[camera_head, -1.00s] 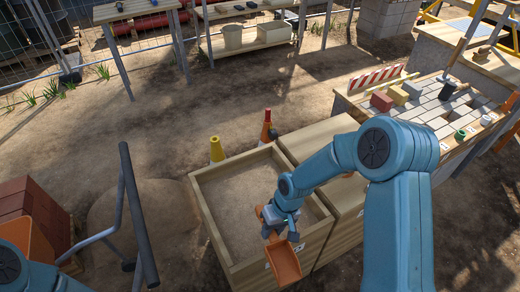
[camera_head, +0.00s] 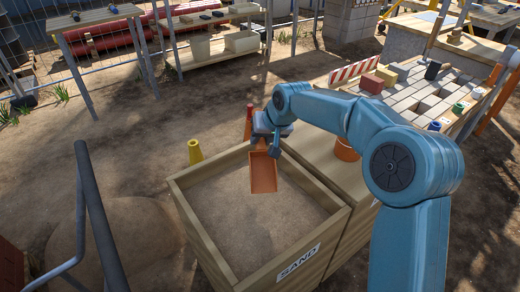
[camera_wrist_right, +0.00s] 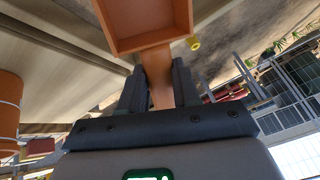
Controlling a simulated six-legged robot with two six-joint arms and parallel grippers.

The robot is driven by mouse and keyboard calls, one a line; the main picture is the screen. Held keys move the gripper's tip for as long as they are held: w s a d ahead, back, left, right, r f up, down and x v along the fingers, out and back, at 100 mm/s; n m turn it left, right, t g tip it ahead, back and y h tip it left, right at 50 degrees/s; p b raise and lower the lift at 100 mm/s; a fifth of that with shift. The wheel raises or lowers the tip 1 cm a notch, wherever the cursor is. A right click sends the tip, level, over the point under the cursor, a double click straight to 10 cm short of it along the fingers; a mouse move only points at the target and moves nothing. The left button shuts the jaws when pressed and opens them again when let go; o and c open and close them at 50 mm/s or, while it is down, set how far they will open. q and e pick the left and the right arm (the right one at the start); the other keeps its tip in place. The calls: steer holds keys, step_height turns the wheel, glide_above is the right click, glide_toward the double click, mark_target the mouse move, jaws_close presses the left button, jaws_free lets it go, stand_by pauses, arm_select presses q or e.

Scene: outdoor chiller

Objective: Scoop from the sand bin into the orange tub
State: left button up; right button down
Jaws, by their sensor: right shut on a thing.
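The sand bin (camera_head: 322,246) is an open wooden box labelled SAND, with pale brown sand inside. My right gripper (camera_head: 268,138) is above the bin's back right corner, shut on the handle of an orange scoop (camera_head: 263,174). The scoop hangs over the sand with its pan toward the front, and no sand shows in it. In the right wrist view, the scoop's pan (camera_wrist_right: 148,20) is beyond the fingers (camera_wrist_right: 158,85). The orange tub (camera_head: 346,149) stands right of the bin, partly hidden by my right arm. It also shows in the wrist view (camera_wrist_right: 9,103). My left gripper is out of view.
A wooden box top (camera_head: 313,150) adjoins the bin on the right. A paver bench (camera_head: 420,95) lies farther right. A dark tubular handle (camera_head: 97,215) rises at the left.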

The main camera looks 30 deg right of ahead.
mark_target(265, 157)
steer(key=shift+s+f+b, duration=0.1)
steer(key=shift+f+b, duration=0.25)
steer(key=shift+f, duration=0.15)
step_height(265, 157, down, 7)
steer(key=b, duration=0.6)
steer(key=shift+f, duration=0.1)
arm_select(q)
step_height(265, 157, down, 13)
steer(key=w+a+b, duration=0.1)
steer(key=b, duration=0.5)
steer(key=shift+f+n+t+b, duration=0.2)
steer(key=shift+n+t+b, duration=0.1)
steer(key=shift+b, duration=0.1)
arm_select(e)
step_height(265, 157, down, 9)
steer(key=shift+f, duration=0.2)
step_height(265, 157, up, 16)
steer(key=p, duration=1.3)
steer(key=shift+r+p, duration=0.2)
steer(key=shift+p, duration=0.15)
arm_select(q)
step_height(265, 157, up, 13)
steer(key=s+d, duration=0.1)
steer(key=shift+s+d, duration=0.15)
arm_select(e)
steer(key=shift+f, duration=0.15)
